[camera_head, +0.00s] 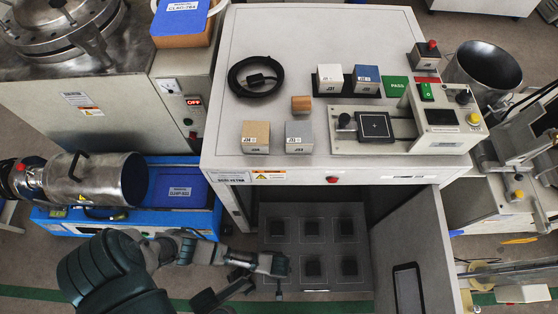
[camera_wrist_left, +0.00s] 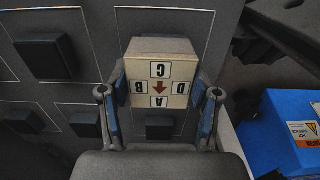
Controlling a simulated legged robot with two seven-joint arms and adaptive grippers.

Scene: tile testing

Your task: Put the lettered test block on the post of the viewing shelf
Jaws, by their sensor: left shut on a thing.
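The lettered test block (camera_wrist_left: 160,85) is pale, with A, B, C and D labels around a red arrow on the face toward the left wrist camera. My left gripper (camera_wrist_left: 160,100) is shut on it, with a blue-padded finger on each side. In the head view my left gripper (camera_head: 272,266) is low, over the left front part of the viewing shelf. The block cannot be made out there. The viewing shelf (camera_head: 330,232) is dark grey, with several square black posts in outlined cells. One post (camera_wrist_left: 160,127) shows just below the block. Contact with a post cannot be told.
An open cabinet door (camera_head: 413,255) stands right of the shelf.

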